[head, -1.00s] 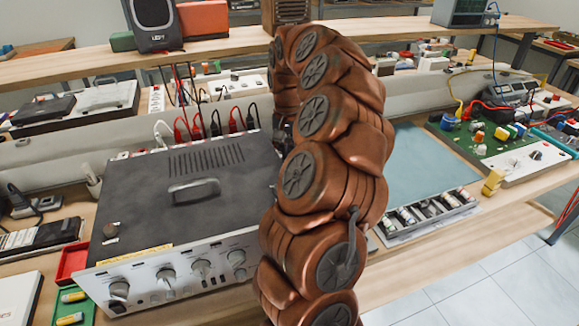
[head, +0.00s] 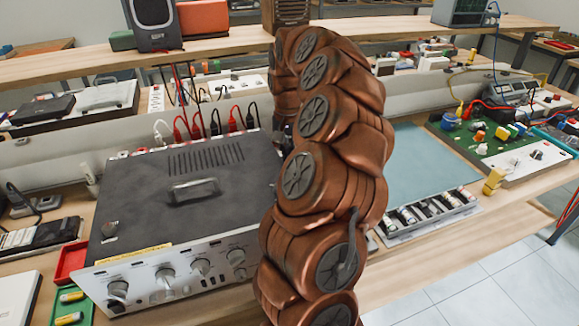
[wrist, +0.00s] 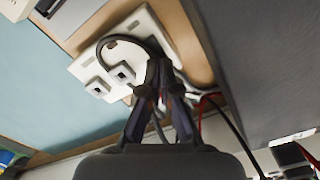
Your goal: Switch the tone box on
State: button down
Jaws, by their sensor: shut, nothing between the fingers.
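A white box (wrist: 153,32) with two grey square parts on its face shows in the wrist view, on the wood between a blue mat and a dark grey box side. A dark curved piece arches over it. I take it for the tone box but see no label that confirms this. My gripper (wrist: 160,78) is shut and empty, its fingertips in front of the white box near the curved piece. I cannot tell if they touch it. In the head view my own copper-coloured arm hides the white box and the gripper.
A large black-topped unit (head: 135,195) with front knobs and a top handle stands left of my arm. A blue mat (head: 412,160) lies right, with a tray of small parts (head: 430,213) in front. A green circuit board (head: 480,143) lies farther right. Cables hang behind the unit.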

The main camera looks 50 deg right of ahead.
jog(key=shift+f+b, duration=0.55)
jog(key=shift+f, duration=0.3)
dwell(0.5)
jog(key=shift+r+p, duration=0.9)
jog(key=shift+r, duration=2.65)
